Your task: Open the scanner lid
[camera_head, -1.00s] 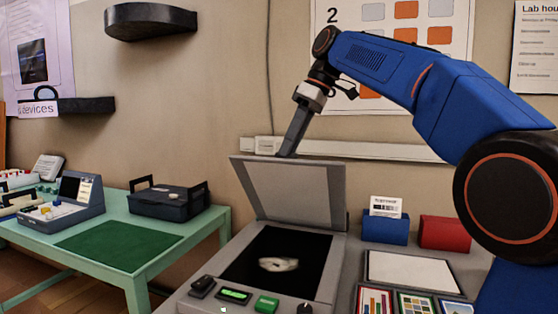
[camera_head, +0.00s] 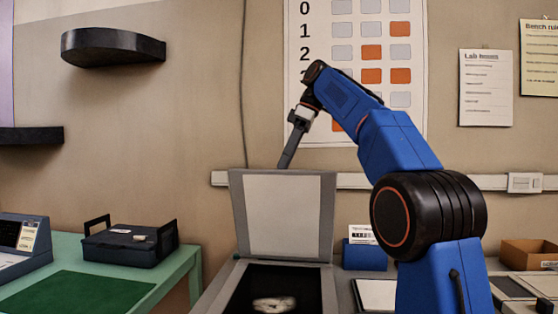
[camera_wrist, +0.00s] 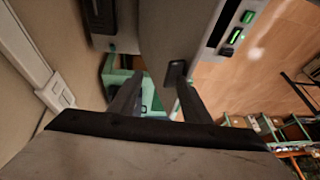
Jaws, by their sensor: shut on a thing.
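The scanner lid (camera_head: 285,215) is a grey frame with a pale inner panel, standing nearly upright at the back of the scanner. The scanner (camera_head: 225,283) lies open below it, with a pale object (camera_head: 275,304) on its dark glass. My gripper (camera_head: 284,163) reaches down to the lid's top edge and is shut on the lid there. In the wrist view the two dark fingers of my gripper (camera_wrist: 157,98) extend toward the grey lid (camera_wrist: 163,35). The exact contact is hard to make out.
A green table (camera_head: 185,270) with a dark blue tray box (camera_head: 120,250) stands at the left. A blue bin (camera_head: 365,257) sits right of the lid. A wall rail (camera_head: 350,181) runs behind the lid, and a dark shelf (camera_head: 112,47) hangs at upper left.

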